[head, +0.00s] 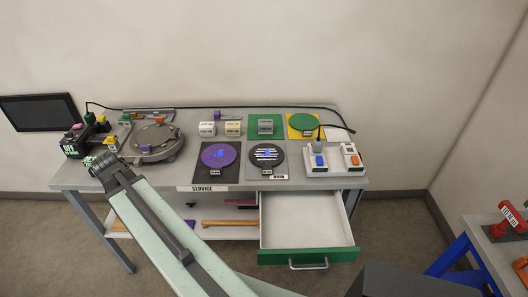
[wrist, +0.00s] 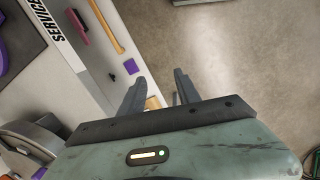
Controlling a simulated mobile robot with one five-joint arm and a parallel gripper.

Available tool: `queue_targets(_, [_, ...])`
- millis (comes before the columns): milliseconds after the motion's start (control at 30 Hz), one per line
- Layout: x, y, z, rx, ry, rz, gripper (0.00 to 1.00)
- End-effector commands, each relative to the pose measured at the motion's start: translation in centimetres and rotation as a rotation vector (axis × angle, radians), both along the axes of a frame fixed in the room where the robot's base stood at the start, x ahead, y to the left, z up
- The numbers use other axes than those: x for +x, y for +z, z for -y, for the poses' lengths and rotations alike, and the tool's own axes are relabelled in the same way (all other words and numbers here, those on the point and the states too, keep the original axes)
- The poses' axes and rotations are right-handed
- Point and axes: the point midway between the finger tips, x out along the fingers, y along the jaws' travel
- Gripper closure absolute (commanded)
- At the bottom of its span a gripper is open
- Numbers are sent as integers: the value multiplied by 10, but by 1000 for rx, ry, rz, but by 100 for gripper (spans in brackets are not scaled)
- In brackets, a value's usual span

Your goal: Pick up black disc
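A round black disc with white stripes and a small blue mark (head: 266,156) lies on a grey mat on the cart top, right of the middle in the head view. I do not make it out in the wrist view. My gripper shows in the wrist view (wrist: 160,85) with its two fingers apart and nothing between them, the floor and cart edge behind. In the head view my arm reaches to the cart's left end, well left of the disc. The fingertips are hard to make out there.
A purple disc (head: 218,155) lies left of the black one, and a green disc (head: 303,124) behind right. A switch box (head: 334,160) stands to the right. An open, empty drawer (head: 305,220) juts out in front. A round grey machine (head: 156,140) stands at left.

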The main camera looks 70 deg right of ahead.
Motion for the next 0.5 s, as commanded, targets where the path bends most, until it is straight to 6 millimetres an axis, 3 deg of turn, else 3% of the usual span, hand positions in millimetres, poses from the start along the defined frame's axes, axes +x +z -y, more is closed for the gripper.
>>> queue_targets(33, [-23, 24, 57, -16, 8, -31, 61])
queue_targets(100, [-64, 40, 124, -30, 49, -85, 61])
queue_targets(200, [-132, 61, 204, -30, 103, -166, 61])
queue_targets(333, [-217, 82, 272, -5, 159, -254, 61])
queue_targets(400, [-252, 89, 293, 12, 182, -287, 61])
queue_targets(500, [-283, 94, 309, 29, 205, -316, 61])
